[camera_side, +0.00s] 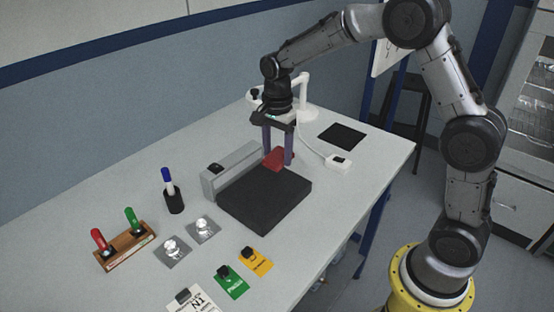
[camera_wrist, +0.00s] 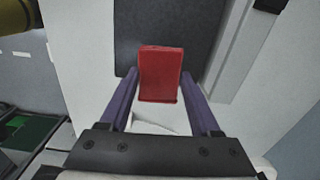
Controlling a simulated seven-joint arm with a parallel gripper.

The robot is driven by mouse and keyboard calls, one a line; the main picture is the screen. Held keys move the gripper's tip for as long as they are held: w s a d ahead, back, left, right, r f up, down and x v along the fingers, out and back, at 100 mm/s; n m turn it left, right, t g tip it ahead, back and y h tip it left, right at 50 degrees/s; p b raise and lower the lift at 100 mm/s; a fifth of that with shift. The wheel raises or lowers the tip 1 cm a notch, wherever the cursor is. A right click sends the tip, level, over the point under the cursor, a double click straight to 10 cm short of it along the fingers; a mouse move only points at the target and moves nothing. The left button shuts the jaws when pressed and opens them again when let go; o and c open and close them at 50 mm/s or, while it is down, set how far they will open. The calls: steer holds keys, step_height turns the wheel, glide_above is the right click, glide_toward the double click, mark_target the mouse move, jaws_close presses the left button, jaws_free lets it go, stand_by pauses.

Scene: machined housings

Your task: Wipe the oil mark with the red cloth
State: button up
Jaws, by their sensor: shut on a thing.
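The red cloth (camera_side: 275,158) looks like a small folded block between the two purple fingers of my gripper (camera_side: 278,161). It also shows in the wrist view (camera_wrist: 160,72), between the fingertips. My gripper is shut on it and points down. The cloth is at the far edge of a black slab (camera_side: 262,205) and overlaps the slab (camera_wrist: 165,22) in the wrist view. I cannot tell whether it touches the surface. I cannot make out an oil mark in either view.
A grey block (camera_side: 231,170) runs along the slab's left side. A pen holder (camera_side: 174,200), a rack of red and green-handled tools (camera_side: 125,247), clear pieces and tags stand nearer the front. A black mat (camera_side: 342,136) and white box (camera_side: 338,161) lie right.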

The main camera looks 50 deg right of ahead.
steer(key=shift+r, duration=1.2)
